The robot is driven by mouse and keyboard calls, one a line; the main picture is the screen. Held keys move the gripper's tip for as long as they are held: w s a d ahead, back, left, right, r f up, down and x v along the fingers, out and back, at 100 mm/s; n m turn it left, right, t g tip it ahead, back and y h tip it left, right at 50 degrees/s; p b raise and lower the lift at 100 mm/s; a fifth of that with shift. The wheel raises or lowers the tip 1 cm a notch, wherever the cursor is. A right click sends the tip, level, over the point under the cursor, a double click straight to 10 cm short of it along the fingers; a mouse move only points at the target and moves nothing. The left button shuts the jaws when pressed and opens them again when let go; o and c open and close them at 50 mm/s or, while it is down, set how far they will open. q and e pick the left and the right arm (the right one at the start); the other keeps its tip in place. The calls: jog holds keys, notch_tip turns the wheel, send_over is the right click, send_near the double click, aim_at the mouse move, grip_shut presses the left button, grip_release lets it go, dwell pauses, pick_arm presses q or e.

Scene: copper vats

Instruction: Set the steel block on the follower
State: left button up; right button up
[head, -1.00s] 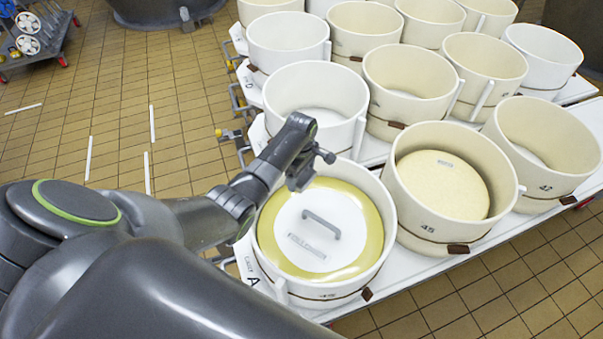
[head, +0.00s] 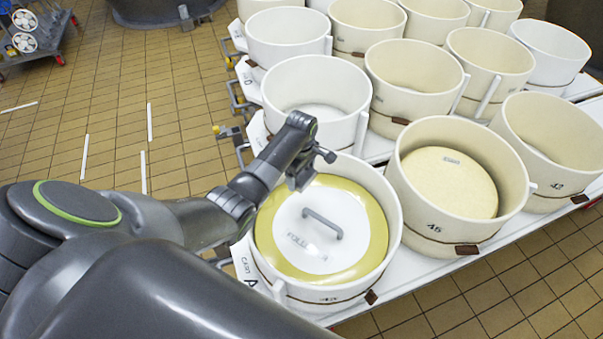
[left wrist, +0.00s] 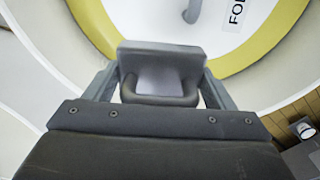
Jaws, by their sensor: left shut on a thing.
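The follower (head: 294,246) is a white disc with a grey bar handle, lying on a yellow round inside the front left tub (head: 335,292). Its edge also shows in the left wrist view (left wrist: 213,28). My left gripper (head: 300,178) is above the far left part of that tub. In the left wrist view my left gripper (left wrist: 160,85) is shut on a grey metal piece, which looks like the steel block (left wrist: 162,52); the follower shows beyond it. The exact gap between block and follower cannot be told. My right gripper is not in view.
Several cream tubs stand close together on white carts, one (head: 413,222) beside the follower's tub with a pale round (head: 449,183) inside. A trolley (head: 36,35) stands at the far left. The tiled floor (head: 120,90) at left is mostly clear.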

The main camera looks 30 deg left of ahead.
pick_arm(q)
jog(key=b, duration=0.3)
send_near(302, 199)
jog(key=shift+f+b, duration=0.65)
jog(key=shift+f, duration=0.6)
jog(key=shift+f+b, duration=0.7)
jog(key=shift+f, duration=0.4)
jog(key=shift+f+b, duration=0.6)
jog(key=shift+f, duration=0.25)
